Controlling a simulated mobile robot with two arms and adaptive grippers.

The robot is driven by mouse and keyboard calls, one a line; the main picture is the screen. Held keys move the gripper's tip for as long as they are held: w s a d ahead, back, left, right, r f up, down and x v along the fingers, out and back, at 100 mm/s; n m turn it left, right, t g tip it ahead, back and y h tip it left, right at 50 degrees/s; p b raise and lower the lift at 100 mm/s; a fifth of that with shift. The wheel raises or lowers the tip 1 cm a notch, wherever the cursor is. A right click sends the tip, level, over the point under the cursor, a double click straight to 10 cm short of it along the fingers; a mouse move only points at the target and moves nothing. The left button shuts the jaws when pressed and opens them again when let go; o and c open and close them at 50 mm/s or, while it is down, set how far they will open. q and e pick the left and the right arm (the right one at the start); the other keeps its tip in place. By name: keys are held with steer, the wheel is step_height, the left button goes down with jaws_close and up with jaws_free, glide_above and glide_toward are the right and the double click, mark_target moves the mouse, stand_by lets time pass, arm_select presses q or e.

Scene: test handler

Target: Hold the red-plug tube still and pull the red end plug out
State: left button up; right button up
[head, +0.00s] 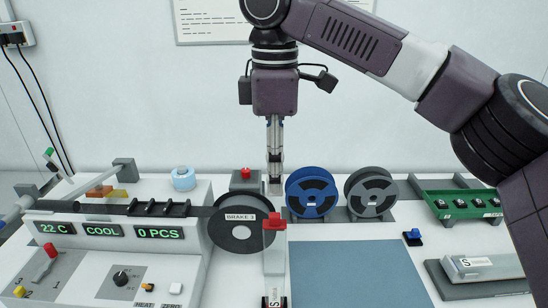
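A pale tube (274,262) runs toward the bottom edge in the head view, with a red end plug (275,222) at its far end. A small label marked S is at the tube's near end. My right gripper (275,185) points straight down, just above and apparently behind the red plug. Its fingers show edge-on as a narrow strip, so I cannot tell their gap or whether they touch anything. The plug still sits at the tube's end. My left gripper is not in view.
A black reel (240,232) marked BRAKE 3 stands close left of the tube. A blue reel (312,193) and a grey reel (371,194) stand behind. A green tray (430,192) is at right. The blue-grey mat (355,275) is clear. A control panel (110,265) fills the left.

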mark_target(275, 215)
step_height(275, 215, down, 10)
steer(key=shift+r, duration=0.25)
steer(key=c, duration=0.8)
jaws_close()
